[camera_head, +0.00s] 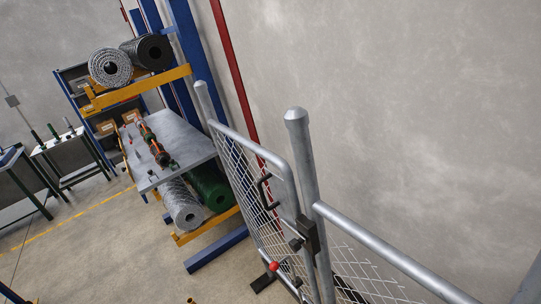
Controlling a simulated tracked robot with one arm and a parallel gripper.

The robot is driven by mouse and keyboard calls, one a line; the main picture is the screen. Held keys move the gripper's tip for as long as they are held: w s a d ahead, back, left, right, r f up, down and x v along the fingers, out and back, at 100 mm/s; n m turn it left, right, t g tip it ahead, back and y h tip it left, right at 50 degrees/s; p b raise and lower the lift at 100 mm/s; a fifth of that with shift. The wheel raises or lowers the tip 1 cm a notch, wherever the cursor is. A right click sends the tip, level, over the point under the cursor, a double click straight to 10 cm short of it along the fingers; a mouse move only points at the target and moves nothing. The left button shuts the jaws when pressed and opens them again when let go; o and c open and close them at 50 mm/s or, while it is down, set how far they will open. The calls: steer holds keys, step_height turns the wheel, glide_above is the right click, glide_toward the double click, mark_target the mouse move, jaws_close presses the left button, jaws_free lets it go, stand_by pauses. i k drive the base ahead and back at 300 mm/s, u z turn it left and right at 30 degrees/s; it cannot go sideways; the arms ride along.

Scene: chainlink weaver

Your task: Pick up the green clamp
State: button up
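I cannot make out the green clamp for certain. My gripper is not in view.
A chain-link gate (247,190) with grey posts (302,160) and a black latch stands close in front, at the middle and right. Wire rolls (110,67) rest on the rack's yellow arms. A workbench (62,150) stands at far left. Open floor (110,255) lies at lower left.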

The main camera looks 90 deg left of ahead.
mark_target(172, 162)
steer(key=u, duration=3.3)
steer(key=k, duration=1.2)
steer(key=u, duration=0.55)
steer(key=i, duration=1.2)
steer(key=u, duration=0.75)
steer(key=i, duration=1.35)
steer(key=u, duration=0.05)
